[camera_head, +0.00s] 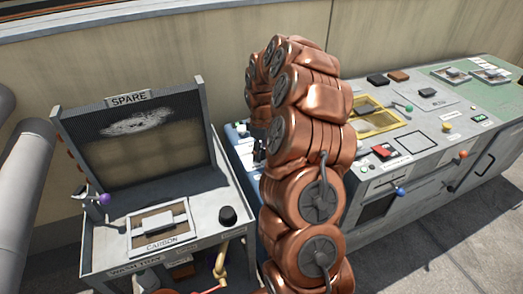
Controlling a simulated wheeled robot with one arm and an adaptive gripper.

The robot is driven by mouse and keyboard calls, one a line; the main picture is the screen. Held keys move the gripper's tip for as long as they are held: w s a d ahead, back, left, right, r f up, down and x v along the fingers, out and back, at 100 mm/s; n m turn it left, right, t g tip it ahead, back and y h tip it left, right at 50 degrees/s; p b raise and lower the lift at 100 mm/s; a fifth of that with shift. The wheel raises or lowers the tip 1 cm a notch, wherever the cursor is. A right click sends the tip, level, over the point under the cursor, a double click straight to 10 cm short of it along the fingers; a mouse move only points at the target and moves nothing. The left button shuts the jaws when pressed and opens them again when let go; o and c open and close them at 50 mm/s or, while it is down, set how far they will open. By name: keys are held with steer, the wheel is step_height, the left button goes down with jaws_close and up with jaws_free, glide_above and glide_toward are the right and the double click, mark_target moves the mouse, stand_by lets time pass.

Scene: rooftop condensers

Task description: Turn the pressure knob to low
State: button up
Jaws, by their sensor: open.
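A round black knob (228,215) stands on the right side of the grey cart top marked SPARE. No pressure label or low mark can be read on it, so I cannot tell whether it is the pressure knob. My copper arm rises through the middle of the view and bends over at the top. My gripper (257,150) shows only as a small dark part behind the arm, above the blue-grey surface between cart and bench. It is open, and its fingertips are mostly hidden. It is apart from the black knob, up and to the right of it.
The grey cart (100,250) has an upright mesh panel, a CARBON-like labelled plate (160,226) and a purple-balled lever (104,199). At right, a long bench (420,165) carries a yellow-framed tray (378,121), a red switch (384,152) and several small knobs. Bare floor lies at lower right.

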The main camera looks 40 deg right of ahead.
step_height(320, 180, up, 12)
stand_by(0.5)
stand_by(0.6)
steer(key=s+a+r+m, duration=0.1)
steer(key=s+a+r, duration=0.1)
steer(key=s+a, duration=0.55)
steer(key=s+a+r, duration=0.2)
steer(key=s+a, duration=0.2)
steer(key=a, duration=0.7)
steer(key=s+a+f+m+g, duration=0.1)
steer(key=s+a+f+m, duration=0.2)
steer(key=s, duration=0.9)
steer(key=s+a+m+g, duration=0.2)
steer(key=s+a, duration=0.2)
steer(key=s, duration=0.8)
step_height(320, 180, up, 12)
steer(key=w+t+p, duration=0.1)
steer(key=p, duration=1.1)
steer(key=shift+w+r, duration=0.2)
steer(key=shift+r, duration=0.05)
